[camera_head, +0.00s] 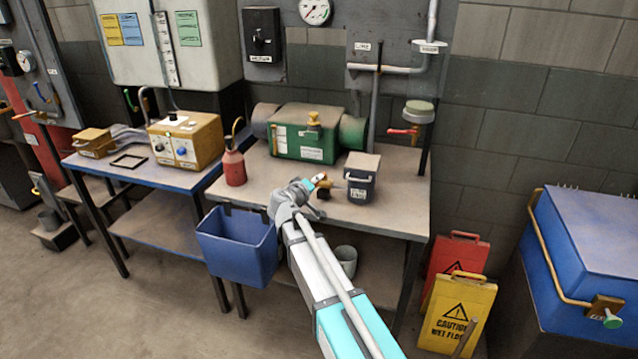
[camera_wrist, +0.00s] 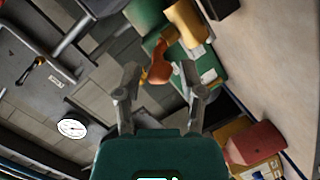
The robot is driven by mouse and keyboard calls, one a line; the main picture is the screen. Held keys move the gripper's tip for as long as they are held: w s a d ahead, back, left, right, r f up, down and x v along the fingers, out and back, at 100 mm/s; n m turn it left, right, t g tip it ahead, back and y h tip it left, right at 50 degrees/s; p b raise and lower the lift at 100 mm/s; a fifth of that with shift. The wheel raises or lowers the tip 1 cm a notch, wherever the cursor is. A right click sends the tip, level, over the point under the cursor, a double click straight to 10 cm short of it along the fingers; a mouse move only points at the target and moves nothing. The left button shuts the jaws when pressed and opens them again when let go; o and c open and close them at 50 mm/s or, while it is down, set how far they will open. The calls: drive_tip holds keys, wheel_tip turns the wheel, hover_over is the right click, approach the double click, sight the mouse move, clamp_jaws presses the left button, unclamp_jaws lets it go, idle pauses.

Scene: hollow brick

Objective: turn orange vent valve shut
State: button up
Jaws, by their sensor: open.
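The orange vent valve (camera_head: 321,179) is a small orange handle just beyond my gripper's tips in the head view, above the bench. In the wrist view its orange handle (camera_wrist: 161,63) lies ahead of and roughly between my fingertips, joined to a yellow body (camera_wrist: 186,22). My gripper (camera_head: 308,200) reaches over the bench front from the lower right. In the wrist view my gripper (camera_wrist: 160,80) is open, with its two grey fingers apart. I cannot tell whether a finger touches the handle. The valve's mounting is partly hidden.
A green pump (camera_head: 301,136) stands behind on the bench. A blue bin (camera_head: 236,246) hangs at the bench front. Bare bench top (camera_head: 395,205) lies at right.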

drive_tip(key=shift+x, duration=1.5)
clamp_jaws()
